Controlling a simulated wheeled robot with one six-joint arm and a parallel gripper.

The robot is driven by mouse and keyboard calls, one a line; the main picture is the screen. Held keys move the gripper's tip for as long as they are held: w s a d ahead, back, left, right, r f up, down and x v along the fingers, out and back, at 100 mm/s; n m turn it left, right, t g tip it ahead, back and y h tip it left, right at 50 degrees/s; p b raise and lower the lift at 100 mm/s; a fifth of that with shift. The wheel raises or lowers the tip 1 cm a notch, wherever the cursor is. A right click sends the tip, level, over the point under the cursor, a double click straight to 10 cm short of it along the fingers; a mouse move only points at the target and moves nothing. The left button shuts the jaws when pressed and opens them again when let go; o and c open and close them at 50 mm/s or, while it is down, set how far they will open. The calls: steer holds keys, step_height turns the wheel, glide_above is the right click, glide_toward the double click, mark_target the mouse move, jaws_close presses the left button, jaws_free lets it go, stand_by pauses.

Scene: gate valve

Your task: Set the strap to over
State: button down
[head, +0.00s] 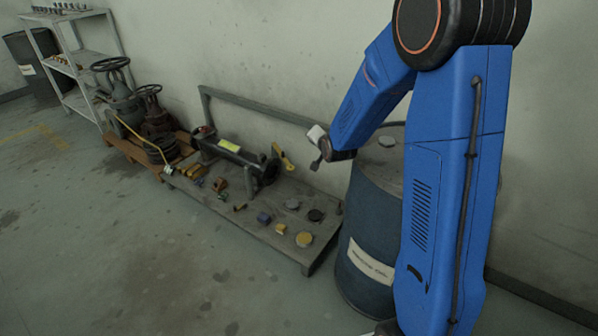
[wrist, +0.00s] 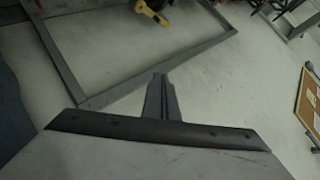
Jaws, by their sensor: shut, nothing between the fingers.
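A thin yellow strap-like line (head: 131,134) runs from the valves on the wooden pallet (head: 130,151) down to a small pale tag. I cannot tell for sure that it is the strap. A yellow lever-like part (head: 283,157) stands at the right end of a dark cylinder (head: 229,150) on the low grey cart. My gripper (head: 315,166) is above the cart's right part, apart from the yellow line and to the right of the yellow part. In the wrist view my gripper (wrist: 160,82) is shut and empty. A yellow part (wrist: 151,13) shows at that view's top edge.
The low cart (head: 265,228) holds several small blocks and discs and has a rear rail (head: 255,104). A blue drum (head: 359,225) stands close on its right. Shelves (head: 83,65) and a dark drum (head: 30,50) stand far left. The front floor is clear.

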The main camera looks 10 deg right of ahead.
steer(key=w+f+m+t, duration=0.35)
steer(key=w+f, duration=0.45)
steer(key=f, duration=0.5)
step_height(320, 180, down, 15)
steer(key=a+m+t, duration=0.1)
steer(key=m+t, duration=0.1)
steer(key=m, duration=0.2)
steer(key=shift+s+a+r, duration=0.15)
steer(key=w, duration=1)
steer(key=shift+a, duration=0.15)
steer(key=shift+a, duration=0.1)
